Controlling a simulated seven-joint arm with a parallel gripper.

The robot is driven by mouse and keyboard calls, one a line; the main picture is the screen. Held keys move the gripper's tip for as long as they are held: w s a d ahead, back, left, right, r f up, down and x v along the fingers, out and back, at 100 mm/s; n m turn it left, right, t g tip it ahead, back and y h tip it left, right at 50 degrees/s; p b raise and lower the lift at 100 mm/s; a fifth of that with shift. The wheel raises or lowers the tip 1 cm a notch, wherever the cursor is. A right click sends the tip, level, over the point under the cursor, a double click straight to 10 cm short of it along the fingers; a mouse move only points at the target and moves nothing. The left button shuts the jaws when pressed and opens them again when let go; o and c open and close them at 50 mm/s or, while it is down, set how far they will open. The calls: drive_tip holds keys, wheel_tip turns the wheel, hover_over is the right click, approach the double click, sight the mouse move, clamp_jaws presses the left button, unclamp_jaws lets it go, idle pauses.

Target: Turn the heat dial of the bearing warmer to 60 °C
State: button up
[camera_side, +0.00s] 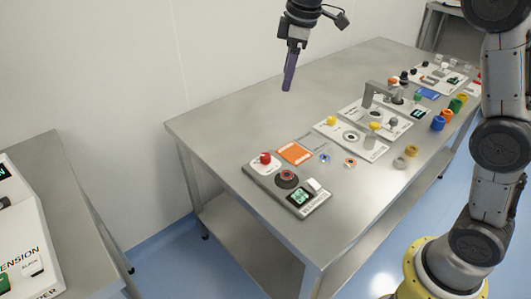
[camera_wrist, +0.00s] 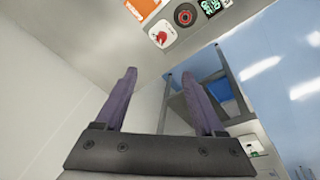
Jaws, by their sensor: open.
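A grey control panel (camera_side: 262,181), which I take to be the bearing warmer, lies at the near left end of the steel table; its lettering is too small to read. On it are a red button (camera_side: 265,158), a dark round dial with a red ring (camera_side: 287,178), a green-lit display (camera_side: 299,197) and a white switch (camera_side: 313,185). In the wrist view the dial (camera_wrist: 185,14) shows at the top edge, beyond the red button (camera_wrist: 162,36). The dial's setting cannot be read. My gripper (camera_side: 288,84) hangs high above the table, away from the panel. Its purple fingers (camera_wrist: 160,73) are apart and empty.
An orange square (camera_side: 295,153) lies beside the panel. Further right on the table (camera_side: 225,125) are panels with yellow knobs (camera_side: 375,126), a grey arched fixture (camera_side: 368,95), small rings and coloured cups (camera_side: 438,122). The table's back left is clear. Another bench (camera_side: 70,190) stands left.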

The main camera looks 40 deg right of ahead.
drive_tip(key=g, duration=0.2)
hover_over(266, 155)
wheel_tip(266, 155, down, 10)
drive_tip(key=r, duration=0.1)
drive_tip(key=shift+g, duration=0.3)
wheel_tip(266, 155, down, 19)
drive_tip(key=shift+f, duration=0.15)
clamp_jaws()
